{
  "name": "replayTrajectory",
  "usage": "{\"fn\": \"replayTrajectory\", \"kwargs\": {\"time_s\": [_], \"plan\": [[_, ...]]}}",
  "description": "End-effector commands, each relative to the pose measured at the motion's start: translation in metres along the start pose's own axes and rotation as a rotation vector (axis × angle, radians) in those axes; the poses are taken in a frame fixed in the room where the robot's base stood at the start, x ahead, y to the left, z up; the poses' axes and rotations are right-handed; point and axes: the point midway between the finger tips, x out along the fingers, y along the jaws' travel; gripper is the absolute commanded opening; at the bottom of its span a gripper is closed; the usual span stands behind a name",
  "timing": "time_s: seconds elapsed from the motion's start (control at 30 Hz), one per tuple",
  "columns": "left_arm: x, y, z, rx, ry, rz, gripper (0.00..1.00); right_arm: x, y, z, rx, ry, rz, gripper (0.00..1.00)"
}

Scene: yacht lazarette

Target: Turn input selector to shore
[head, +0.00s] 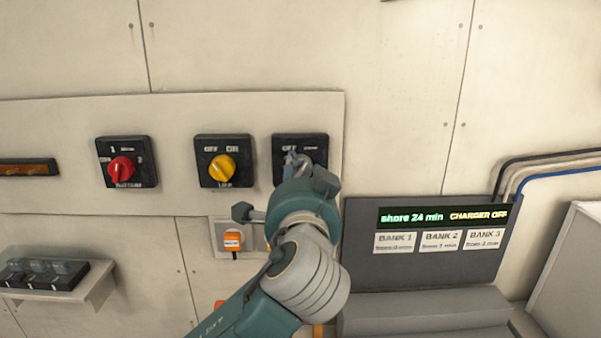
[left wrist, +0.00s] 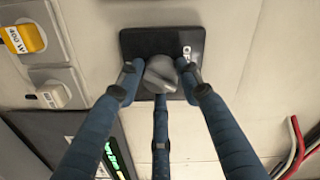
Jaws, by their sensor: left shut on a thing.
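The rightmost rotary switch has a black square plate (head: 318,147) with "OFF" at its top left and a second, unreadable label at its top right. I take it for the input selector. Its grey knob (left wrist: 160,75) sits between the fingers in the left wrist view, in front of the black plate (left wrist: 137,42). My left gripper (head: 297,163) is shut on this knob, its three blue fingers around it. The gripper hides the lower part of the switch in the head view, so I cannot read the knob's position. My right gripper is not in view.
A yellow-knobbed switch (head: 222,167) and a red-knobbed switch (head: 121,169) are to the left. An orange-and-white plug (head: 232,240) sits below. A grey console (head: 360,250) at right has a display (head: 442,216) reading "shore 24 min" and "CHARGER OFF".

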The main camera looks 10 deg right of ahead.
Motion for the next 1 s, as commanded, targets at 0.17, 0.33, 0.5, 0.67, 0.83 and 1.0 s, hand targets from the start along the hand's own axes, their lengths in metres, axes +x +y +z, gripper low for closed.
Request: {"fn": "replayTrajectory", "kwargs": {"time_s": [0.17,0.33,0.5,0.67,0.83,1.0], "plan": [[0.0,0.002,0.001,0.003,-0.002,0.003,0.1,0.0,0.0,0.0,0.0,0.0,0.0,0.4],[0.0,0.002,0.001,0.002,-0.002,0.003,0.55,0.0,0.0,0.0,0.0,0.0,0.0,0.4],[0.0,0.001,0.001,0.001,-0.001,0.001,0.55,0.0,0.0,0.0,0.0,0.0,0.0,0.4],[-0.003,0.001,0.0,0.0,0.0,0.001,0.55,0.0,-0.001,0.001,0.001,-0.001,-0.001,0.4],[-0.025,0.001,-0.001,-0.001,0.003,0.001,0.55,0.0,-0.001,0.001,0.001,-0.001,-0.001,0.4],[-0.062,0.001,-0.001,-0.002,0.003,0.003,0.55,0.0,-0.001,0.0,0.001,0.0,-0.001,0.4]]}}
